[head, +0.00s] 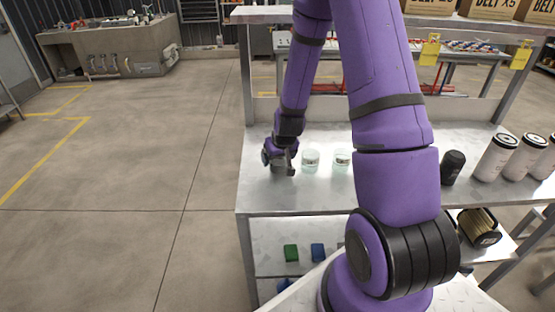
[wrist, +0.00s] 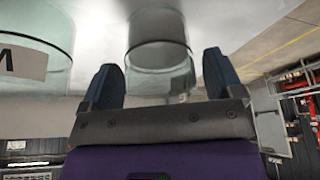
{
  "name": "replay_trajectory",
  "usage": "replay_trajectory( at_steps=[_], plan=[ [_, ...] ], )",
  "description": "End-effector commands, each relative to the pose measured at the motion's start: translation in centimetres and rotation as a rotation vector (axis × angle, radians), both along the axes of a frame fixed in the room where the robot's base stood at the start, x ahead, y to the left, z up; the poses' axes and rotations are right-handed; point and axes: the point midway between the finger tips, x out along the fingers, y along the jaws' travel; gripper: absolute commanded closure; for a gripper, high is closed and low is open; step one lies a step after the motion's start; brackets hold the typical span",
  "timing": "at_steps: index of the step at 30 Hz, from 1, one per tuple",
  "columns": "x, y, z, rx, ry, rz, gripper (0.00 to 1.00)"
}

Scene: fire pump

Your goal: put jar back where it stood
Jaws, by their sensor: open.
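Two clear glass jars stand upright on the metal workbench, a left jar (head: 311,161) and a right jar (head: 342,161). My gripper (head: 281,160) is low over the bench, just left of the left jar. In the wrist view my gripper's fingers (wrist: 160,72) are spread apart. A clear jar (wrist: 160,42) lies ahead, lined up with the gap between them. Another jar (wrist: 38,55) with a white label and a dark letter is at the left. I cannot tell which jar the task means, or whether either finger touches glass.
The workbench (head: 262,192) has free room at its front left. A black cylinder (head: 453,167) and several white canisters (head: 497,157) stand to the right. A raised shelf with boxes (head: 491,8) is behind. Green (head: 291,253) and blue blocks (head: 317,252) sit on the lower shelf.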

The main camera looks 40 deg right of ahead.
Motion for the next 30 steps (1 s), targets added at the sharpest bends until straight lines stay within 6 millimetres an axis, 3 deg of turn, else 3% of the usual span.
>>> replay_trajectory(
  at_steps=[15,30],
  plan=[
    [-2.8,0.6,7.1,-0.002,-0.004,0.001,0.14],
    [-4.1,1.4,11.1,-0.001,-0.007,0.01,0.14]
  ],
)
